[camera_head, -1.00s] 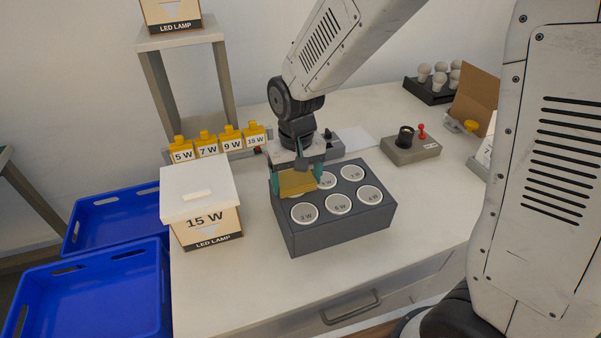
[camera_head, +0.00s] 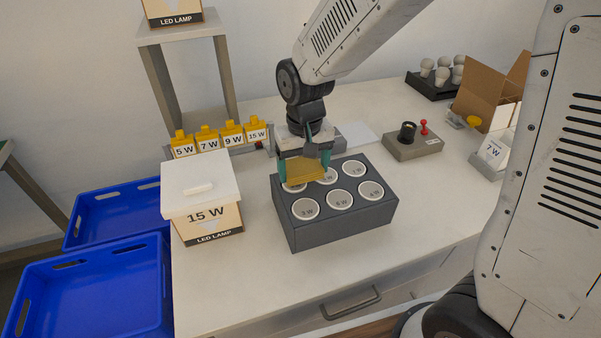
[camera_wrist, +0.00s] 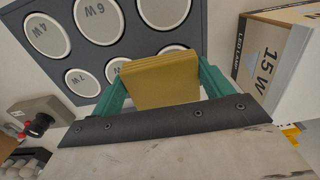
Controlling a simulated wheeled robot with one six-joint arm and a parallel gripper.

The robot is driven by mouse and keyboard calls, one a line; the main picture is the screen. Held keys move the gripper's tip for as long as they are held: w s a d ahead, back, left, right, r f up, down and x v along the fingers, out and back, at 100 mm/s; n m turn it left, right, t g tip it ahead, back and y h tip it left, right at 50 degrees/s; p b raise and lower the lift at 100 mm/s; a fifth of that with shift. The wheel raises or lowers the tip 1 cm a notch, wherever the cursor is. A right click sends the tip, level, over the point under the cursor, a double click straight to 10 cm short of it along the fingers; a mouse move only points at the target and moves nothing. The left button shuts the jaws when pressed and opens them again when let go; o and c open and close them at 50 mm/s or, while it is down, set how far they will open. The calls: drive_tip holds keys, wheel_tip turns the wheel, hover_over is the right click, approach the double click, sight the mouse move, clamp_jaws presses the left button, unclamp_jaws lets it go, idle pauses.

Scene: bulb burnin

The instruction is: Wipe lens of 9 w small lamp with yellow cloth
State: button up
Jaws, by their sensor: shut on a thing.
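My gripper (camera_head: 304,165) is shut on a folded yellow cloth (camera_wrist: 160,80), held between its green fingers. The cloth is over the back row of a dark grey block (camera_head: 338,232) with several round white lamp faces. In the head view the cloth partly covers the back-left lamp (camera_head: 292,187) and the edge of the back-middle lamp (camera_head: 329,176). The covered labels cannot be read, so I cannot tell which lamp is 9 W. Front lamps read 3 W (camera_head: 305,209), 6 W (camera_head: 340,200) and 4 W (camera_head: 371,190). Whether the cloth touches a lens is unclear.
A lidded 15 W box (camera_head: 202,210) stands left of the block. Yellow-topped labelled holders (camera_head: 207,142) stand behind it. A grey device with a red knob (camera_head: 412,145), a bulb tray (camera_head: 434,86) and an open carton (camera_head: 485,90) are right. Blue crates (camera_head: 95,290) are left.

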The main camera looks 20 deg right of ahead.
sight(303, 169)
drive_tip(key=shift+r, duration=2.9)
